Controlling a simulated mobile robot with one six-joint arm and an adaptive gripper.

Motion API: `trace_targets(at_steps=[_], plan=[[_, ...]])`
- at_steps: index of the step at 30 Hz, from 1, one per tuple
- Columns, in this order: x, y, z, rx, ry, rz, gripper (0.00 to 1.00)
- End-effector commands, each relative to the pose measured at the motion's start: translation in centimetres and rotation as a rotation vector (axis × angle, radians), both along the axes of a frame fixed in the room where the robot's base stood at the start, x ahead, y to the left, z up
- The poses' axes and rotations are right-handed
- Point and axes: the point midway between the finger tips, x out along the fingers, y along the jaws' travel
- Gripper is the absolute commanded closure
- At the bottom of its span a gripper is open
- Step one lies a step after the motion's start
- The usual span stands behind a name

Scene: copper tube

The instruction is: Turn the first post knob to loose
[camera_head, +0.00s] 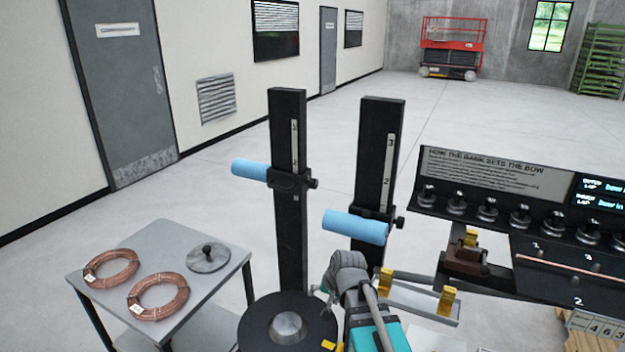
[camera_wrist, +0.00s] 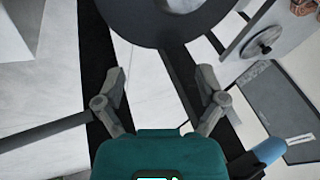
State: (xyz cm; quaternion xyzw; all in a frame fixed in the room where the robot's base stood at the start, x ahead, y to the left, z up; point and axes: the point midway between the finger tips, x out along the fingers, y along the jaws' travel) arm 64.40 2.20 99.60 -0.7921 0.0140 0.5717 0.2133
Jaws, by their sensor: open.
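Two black upright posts with number scales stand in the head view, the left post (camera_head: 289,225) and the right post (camera_head: 380,145). Each carries a slider with a light blue roller and a small black side knob: the left knob (camera_head: 313,183) and the right knob (camera_head: 399,222). No label shows which post is first. My gripper (camera_wrist: 160,85) is open and empty in the wrist view, fingers spread on either side of a teal body. In the head view my arm is low in front of the posts, and its fingertips cannot be made out. No knob shows between the fingers.
A black disc with a pale hub (camera_head: 287,327) is close by, below the left post. A grey table (camera_head: 130,250) at left holds two copper coils and a round lid. A control panel (camera_head: 490,180) with several knobs stands at right. Open floor lies behind.

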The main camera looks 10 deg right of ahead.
Motion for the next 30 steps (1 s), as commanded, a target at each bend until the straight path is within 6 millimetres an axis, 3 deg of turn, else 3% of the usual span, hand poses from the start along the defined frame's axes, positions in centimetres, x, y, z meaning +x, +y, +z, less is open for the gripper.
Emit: trace_targets(at_steps=[1,6,12,15,21,30], plan=[[2.4,0.2,1.9,0.058,-0.05,-0.062,0.11],[9.0,0.4,7.0,0.303,-0.218,-0.306,0.11],[15.8,-1.2,13.7,0.62,-0.383,-0.6,0.11],[18.3,-2.5,16.5,0.763,-0.443,-0.728,0.11],[20.9,-4.7,19.8,0.951,-0.514,-0.888,0.11],[21.6,-5.5,20.7,1.016,-0.538,-0.943,0.11]])
